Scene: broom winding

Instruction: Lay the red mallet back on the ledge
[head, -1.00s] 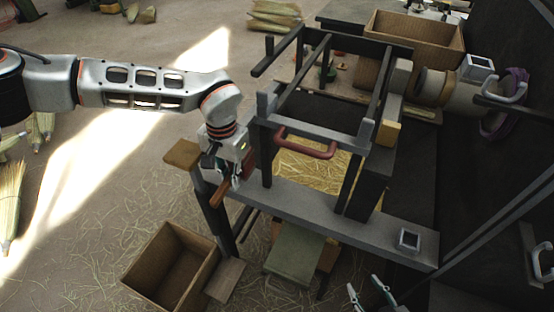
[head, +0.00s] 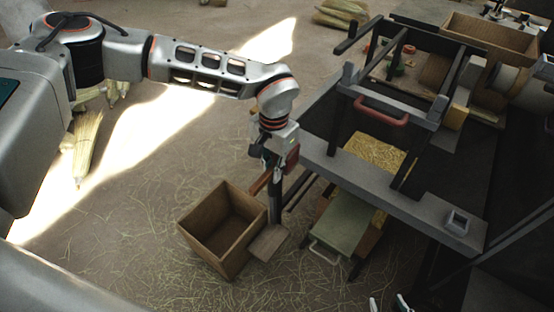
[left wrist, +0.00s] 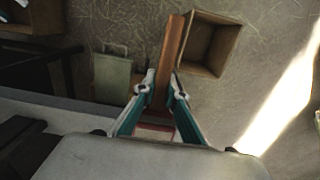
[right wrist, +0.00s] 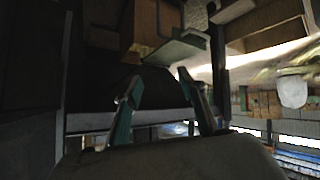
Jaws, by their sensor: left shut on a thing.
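My left gripper (head: 268,160) is shut on the red mallet, above the left end of the long grey ledge (head: 395,192). In the left wrist view, the mallet's brown handle (left wrist: 172,52) runs out between the fingertips (left wrist: 162,88), and part of its red head (left wrist: 156,128) shows between the fingers. In the head view the red head (head: 292,157) shows beside the gripper; much of the mallet is hidden. My right gripper (right wrist: 157,88) is open and empty; its fingertips also show at the bottom edge of the head view (head: 388,300).
A small square holder (head: 458,222) stands on the ledge's right end. A dark frame with a red handle (head: 382,110) rises behind the ledge. An open wooden box (head: 205,250) and a green panel (head: 342,222) are below. The ledge's middle is mostly clear.

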